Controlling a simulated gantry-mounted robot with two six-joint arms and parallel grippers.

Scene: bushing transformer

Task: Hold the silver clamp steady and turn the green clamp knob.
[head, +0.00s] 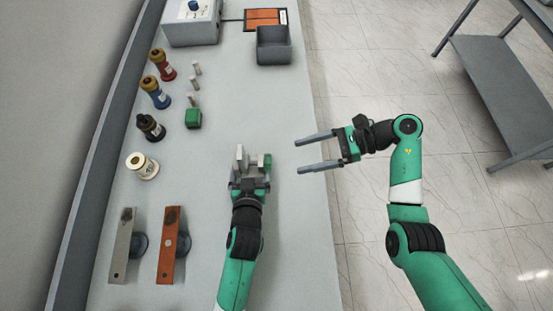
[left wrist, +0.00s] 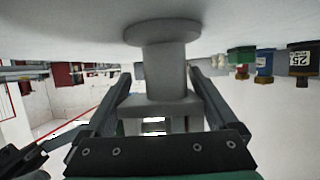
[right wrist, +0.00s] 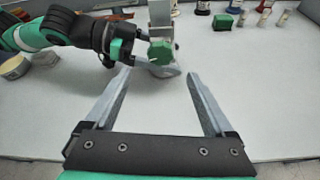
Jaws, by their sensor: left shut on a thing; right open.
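The silver clamp (head: 241,153) stands on the grey table; its round base and stem (left wrist: 166,75) fill the middle of the left wrist view. My left gripper (head: 249,177) is shut on the silver clamp, one finger on each side of the stem. The green clamp knob (head: 267,160) is on the clamp's right side and faces my camera in the right wrist view (right wrist: 160,52). My right gripper (head: 299,155) is open and empty, to the right of the knob and apart from it, fingers pointing left at it.
A green block (head: 194,118) and several coloured bushings, including a black one (head: 151,127), stand on the left. Two flat plates, grey (head: 121,245) and orange (head: 171,245), lie at front left. A grey bin (head: 274,47) is at the back. The table's right edge lies beneath my right gripper.

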